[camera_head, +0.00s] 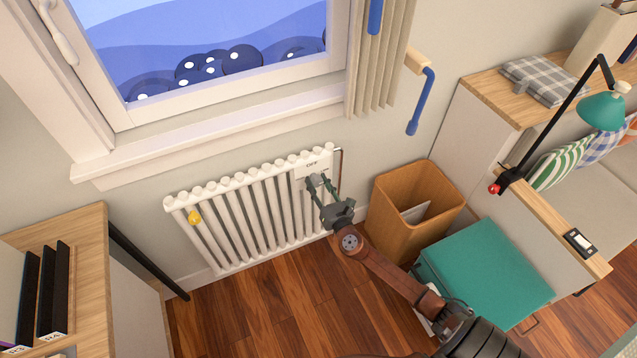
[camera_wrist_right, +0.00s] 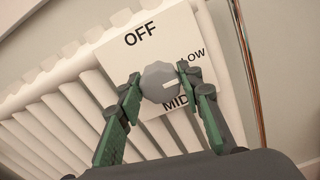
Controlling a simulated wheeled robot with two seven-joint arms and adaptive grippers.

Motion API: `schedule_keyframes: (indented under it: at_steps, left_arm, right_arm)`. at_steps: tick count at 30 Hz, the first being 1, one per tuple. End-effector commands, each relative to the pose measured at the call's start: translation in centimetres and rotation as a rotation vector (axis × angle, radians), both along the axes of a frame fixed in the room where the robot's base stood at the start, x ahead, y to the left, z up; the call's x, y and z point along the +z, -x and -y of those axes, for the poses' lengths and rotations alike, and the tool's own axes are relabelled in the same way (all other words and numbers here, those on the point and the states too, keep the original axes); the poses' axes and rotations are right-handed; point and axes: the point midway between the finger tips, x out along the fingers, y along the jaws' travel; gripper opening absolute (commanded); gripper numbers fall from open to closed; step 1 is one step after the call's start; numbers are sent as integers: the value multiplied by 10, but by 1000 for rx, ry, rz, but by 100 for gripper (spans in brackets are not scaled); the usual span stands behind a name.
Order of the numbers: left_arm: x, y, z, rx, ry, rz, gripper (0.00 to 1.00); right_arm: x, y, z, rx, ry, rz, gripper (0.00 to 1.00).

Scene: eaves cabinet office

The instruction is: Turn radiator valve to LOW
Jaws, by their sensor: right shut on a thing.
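The white ribbed radiator (camera_head: 250,215) stands under the window. At its upper right end is a white label plate (camera_head: 310,169), reading OFF, LOW and MID in the right wrist view (camera_wrist_right: 115,58). A grey round valve knob (camera_wrist_right: 159,82) sits on the plate. Its short white mark points right, between the LOW and MID words. My right gripper (camera_wrist_right: 157,84) has its green-sided fingers shut on the knob from both sides; it also shows in the head view (camera_head: 318,181), where it hides most of the knob. My left gripper is not in view.
A wooden bin (camera_head: 415,203) with paper inside stands right of the radiator, close to my right arm. A teal-topped box (camera_head: 487,270) is beside it. A copper pipe (camera_wrist_right: 246,70) runs beside the plate. A wooden desk (camera_head: 60,240) is at left.

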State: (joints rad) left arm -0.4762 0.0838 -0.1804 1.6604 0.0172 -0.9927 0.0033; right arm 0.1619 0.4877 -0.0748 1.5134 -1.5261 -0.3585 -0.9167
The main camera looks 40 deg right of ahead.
Motion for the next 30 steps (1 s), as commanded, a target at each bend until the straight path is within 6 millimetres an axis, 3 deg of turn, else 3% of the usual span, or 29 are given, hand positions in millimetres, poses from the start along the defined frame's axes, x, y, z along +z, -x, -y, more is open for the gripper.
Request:
schedule_keyframes:
  at_steps: [5, 6, 13, 23, 30]
  left_arm:
    - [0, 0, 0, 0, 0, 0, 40]
    - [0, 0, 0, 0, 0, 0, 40]
    - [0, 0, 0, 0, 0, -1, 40]
    - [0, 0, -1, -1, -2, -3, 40]
    - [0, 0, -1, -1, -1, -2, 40]
  right_arm:
    - [-3, 1, -1, 1, -1, -6, 9]
    - [-3, 1, -1, 1, -1, -6, 35]
    - [-2, 0, 0, 1, -2, -3, 51]
    - [-1, 3, -1, 0, -2, -1, 51]
    - [-3, 38, -9, 1, -3, -3, 51]
